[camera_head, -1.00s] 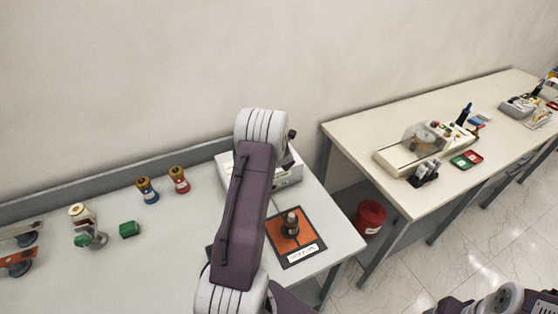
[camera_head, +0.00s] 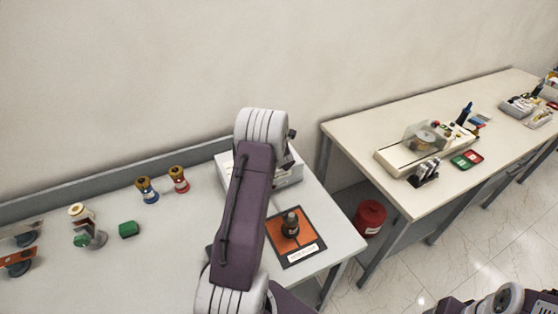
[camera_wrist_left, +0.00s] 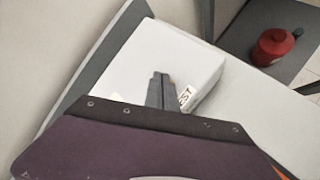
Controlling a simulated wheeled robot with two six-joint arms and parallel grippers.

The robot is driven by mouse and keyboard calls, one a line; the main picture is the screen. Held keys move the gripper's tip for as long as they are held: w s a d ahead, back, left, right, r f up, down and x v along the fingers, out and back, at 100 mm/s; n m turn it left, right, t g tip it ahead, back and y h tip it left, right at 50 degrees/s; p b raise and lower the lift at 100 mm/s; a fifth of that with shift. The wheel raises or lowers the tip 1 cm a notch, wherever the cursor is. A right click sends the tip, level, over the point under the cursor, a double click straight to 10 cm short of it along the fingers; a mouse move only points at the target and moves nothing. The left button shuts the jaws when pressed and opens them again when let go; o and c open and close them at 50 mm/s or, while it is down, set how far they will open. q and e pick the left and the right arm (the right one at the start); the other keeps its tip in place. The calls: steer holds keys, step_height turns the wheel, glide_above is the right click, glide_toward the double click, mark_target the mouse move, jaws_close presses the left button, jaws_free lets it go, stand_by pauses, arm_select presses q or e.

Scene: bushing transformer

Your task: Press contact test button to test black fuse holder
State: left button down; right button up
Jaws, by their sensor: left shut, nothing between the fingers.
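A white box (camera_head: 291,175) with a label reading "ST" at its visible end stands at the back right of the near table, partly hidden by my left arm. It fills the middle of the left wrist view (camera_wrist_left: 188,52). My left gripper (camera_wrist_left: 161,78) is shut and empty, with its fingertips over the box beside the label. I cannot tell whether they touch it, and no button shows clearly. In the head view the arm hides the gripper. A dark fuse holder (camera_head: 290,222) stands upright on an orange mat (camera_head: 307,237) in front of the box. My right gripper is out of view.
Two brown-topped pieces, one blue-based (camera_head: 147,190) and one red-based (camera_head: 179,179), a green block (camera_head: 129,229) and a small device (camera_head: 85,227) stand left on the table. A red canister (camera_head: 369,217) sits between the tables. A second table (camera_head: 355,133) holds equipment.

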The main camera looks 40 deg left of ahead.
arm_select(q)
steer(key=shift+f+b, duration=0.45)
steer(key=shift+r, duration=0.6)
step_height(320, 180, up, 6)
steer(key=p, duration=0.5)
stand_by(0.5)
